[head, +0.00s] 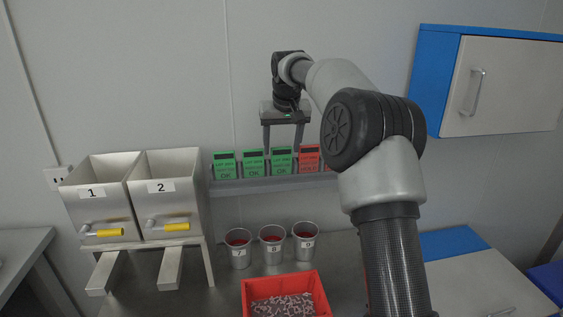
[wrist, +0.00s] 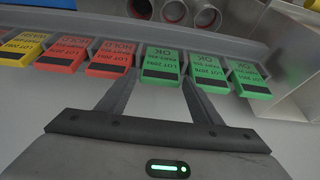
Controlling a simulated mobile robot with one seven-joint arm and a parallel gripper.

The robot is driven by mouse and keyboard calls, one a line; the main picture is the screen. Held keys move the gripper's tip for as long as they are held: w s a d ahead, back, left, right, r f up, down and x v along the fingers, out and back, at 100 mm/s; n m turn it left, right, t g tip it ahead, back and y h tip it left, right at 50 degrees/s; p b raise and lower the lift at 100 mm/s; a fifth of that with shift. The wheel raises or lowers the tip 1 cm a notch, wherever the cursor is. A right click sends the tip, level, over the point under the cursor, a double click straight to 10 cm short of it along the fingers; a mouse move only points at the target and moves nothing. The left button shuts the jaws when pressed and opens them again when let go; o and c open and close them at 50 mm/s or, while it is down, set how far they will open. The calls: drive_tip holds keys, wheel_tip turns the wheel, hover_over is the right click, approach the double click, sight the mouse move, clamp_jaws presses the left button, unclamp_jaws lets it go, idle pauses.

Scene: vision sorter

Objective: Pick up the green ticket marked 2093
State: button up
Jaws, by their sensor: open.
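Three green tickets stand in a row on a grey wall ledge. The one beside the red tickets seems to read LOT 2093 in the wrist view, where it appears upside down; this green ticket (wrist: 161,65) also shows in the head view (head: 281,163). My gripper (head: 283,150) is open, with its fingers pointing down just above and in front of that ticket. In the wrist view my gripper (wrist: 158,85) has one finger on each side of the ticket, with nothing clamped. Whether the fingers touch it cannot be told.
Neighbouring green tickets (wrist: 203,69) and red tickets (wrist: 110,58) stand close on either side. A yellow ticket (wrist: 22,48) is further along. Below the ledge (head: 240,186) are numbered cups (head: 272,246) and a red bin (head: 324,297). Two metal hoppers (head: 165,175) stand at left.

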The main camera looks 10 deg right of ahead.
drive_tip(key=shift+x, duration=1.15)
drive_tip(key=c, duration=0.8)
drive_tip(key=shift+r, duration=0.15)
